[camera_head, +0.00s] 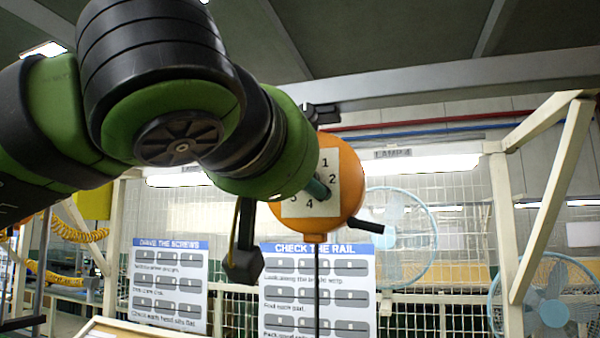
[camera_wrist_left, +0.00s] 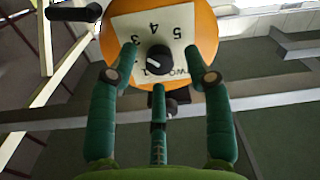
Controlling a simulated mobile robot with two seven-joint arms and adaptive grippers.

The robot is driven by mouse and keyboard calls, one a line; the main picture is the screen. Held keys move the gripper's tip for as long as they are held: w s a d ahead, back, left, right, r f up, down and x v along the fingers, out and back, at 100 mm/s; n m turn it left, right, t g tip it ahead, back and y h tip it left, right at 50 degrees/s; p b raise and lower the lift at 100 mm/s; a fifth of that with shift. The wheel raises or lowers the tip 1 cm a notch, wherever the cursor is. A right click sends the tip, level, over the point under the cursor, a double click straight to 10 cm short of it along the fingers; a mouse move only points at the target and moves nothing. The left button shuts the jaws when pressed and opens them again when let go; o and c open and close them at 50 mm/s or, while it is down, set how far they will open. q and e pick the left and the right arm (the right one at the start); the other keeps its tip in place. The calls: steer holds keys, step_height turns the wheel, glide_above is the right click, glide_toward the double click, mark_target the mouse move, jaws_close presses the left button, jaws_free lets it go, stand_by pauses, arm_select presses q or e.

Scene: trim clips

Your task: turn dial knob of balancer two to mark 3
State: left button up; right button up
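The balancer (camera_head: 345,205) is an orange disc with a white numbered plate. It also shows upside down in the left wrist view (camera_wrist_left: 205,30), where part of the label reads "TWO". Its black dial knob (camera_wrist_left: 159,60) has a white pointer line that seems to point towards the 1 side. My left gripper (camera_wrist_left: 160,62) is open, with teal fingertips on both sides of the knob and visible gaps. A third finger is below the knob in that picture. In the head view my left gripper (camera_head: 318,188) is mostly hidden by its wrist and covers the knob. My right gripper is not in view.
A black handle (camera_head: 366,226) sticks out from the balancer's lower right, and a cable (camera_head: 316,290) hangs below. A grey overhead rail (camera_head: 450,78) runs behind. A dark hexagonal weight (camera_head: 243,265) hangs beneath my arm. Signs (camera_head: 318,247) and a wire fence stand further back.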

arm_select(q)
steer(key=v, duration=1.2)
